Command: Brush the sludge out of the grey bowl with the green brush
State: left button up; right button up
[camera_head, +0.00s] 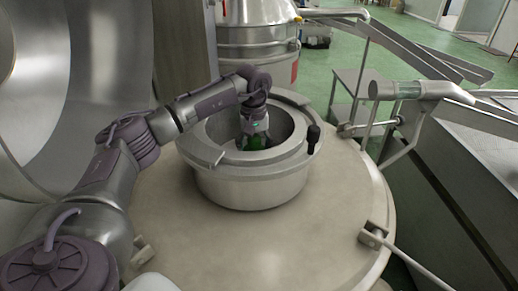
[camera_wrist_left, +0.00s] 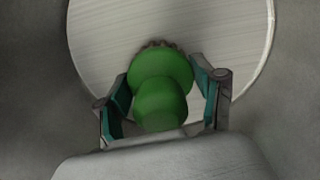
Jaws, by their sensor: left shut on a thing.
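The grey bowl (camera_head: 252,188) is a round metal vessel with a thick rim on a pale round top. My left arm reaches over its rim, and my left gripper (camera_head: 256,140) is down inside it. The green brush (camera_wrist_left: 160,92) sits between the two fingers of my left gripper (camera_wrist_left: 165,103), which is shut on it. Only a little green of the brush (camera_head: 253,145) shows in the head view. The brush's far end points at the bright round bottom of the bowl. I cannot make out any sludge. My right gripper is not in view.
The pale round top (camera_head: 250,250) is clear in front of the bowl. A large curved steel wall (camera_head: 40,100) is at the left.

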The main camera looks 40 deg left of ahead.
pick_arm(q)
jog(key=shift+s+a+f, duration=0.15)
jog(key=shift+s+a, duration=0.95)
jog(key=shift+s+a+b, duration=0.3)
jog(key=shift+s+a, duration=0.8)
jog(key=shift+a, duration=0.25)
jog(key=shift+w+r+p, duration=0.15)
jog(key=shift+r+p, duration=0.5)
jog(key=shift+r, duration=0.2)
notch_tip(320, 180, up, 4)
jog(key=p, duration=0.3)
jog(key=shift+r, duration=0.25)
